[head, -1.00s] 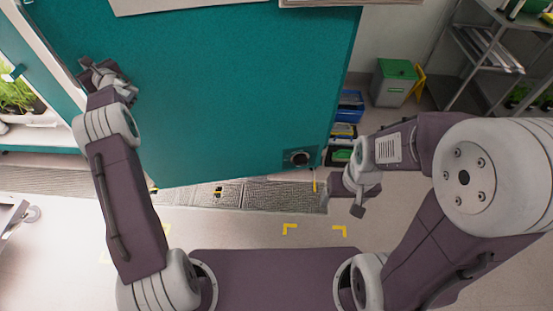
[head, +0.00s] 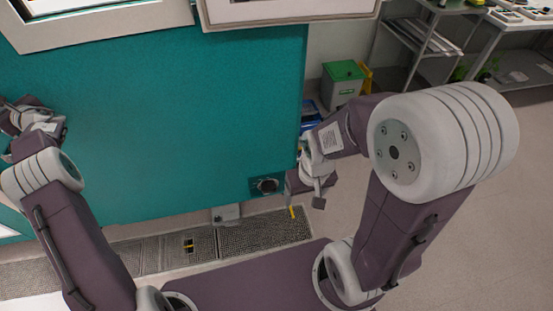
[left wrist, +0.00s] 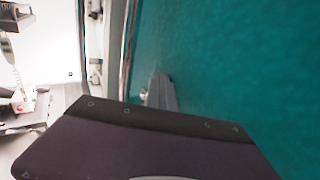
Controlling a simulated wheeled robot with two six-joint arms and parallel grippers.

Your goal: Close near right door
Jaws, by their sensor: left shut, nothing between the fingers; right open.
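A large teal panel (head: 160,130), which looks like the door, fills the left and middle of the head view. Whether the panel is fully shut against a frame cannot be told. My left gripper is at the panel's left side, near the picture's edge. In the left wrist view one grey finger (left wrist: 160,92) shows close to the teal surface (left wrist: 230,70); whether it touches is unclear. My right gripper (head: 306,196) is open and empty, just right of the panel's lower right corner.
White-framed panels (head: 100,18) sit along the top of the teal surface. A green-lidded bin (head: 342,80) and metal shelves (head: 425,45) stand at the back right. A floor grate (head: 160,252) runs below the panel. The floor at right (head: 500,200) is clear.

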